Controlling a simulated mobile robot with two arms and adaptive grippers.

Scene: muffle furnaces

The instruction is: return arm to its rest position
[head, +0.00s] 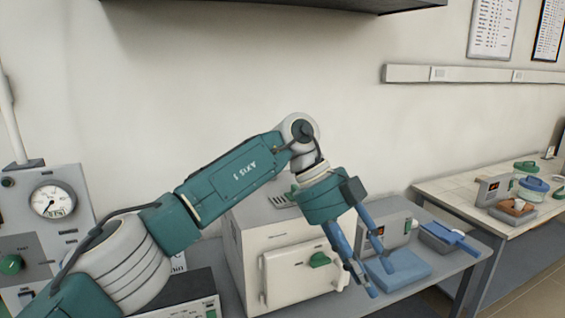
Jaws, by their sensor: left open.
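My left arm comes in from the lower left and reaches across the front of the muffle furnace (285,239). My left gripper (382,278) points down and to the right, just right of the furnace door (298,276). Its blue fingers are apart and nothing shows between them. Behind the fingers a blue tray-like block (408,266) lies on the grey bench; I cannot tell whether the fingers touch it. My right gripper is not in view.
A grey unit with a small display (399,228) stands behind the gripper. A blue flat-topped item (450,238) lies to its right. A gauge panel (51,201) stands at left. A second bench (455,200) at right holds lidded jars (533,187). A dark shelf (290,3) hangs above.

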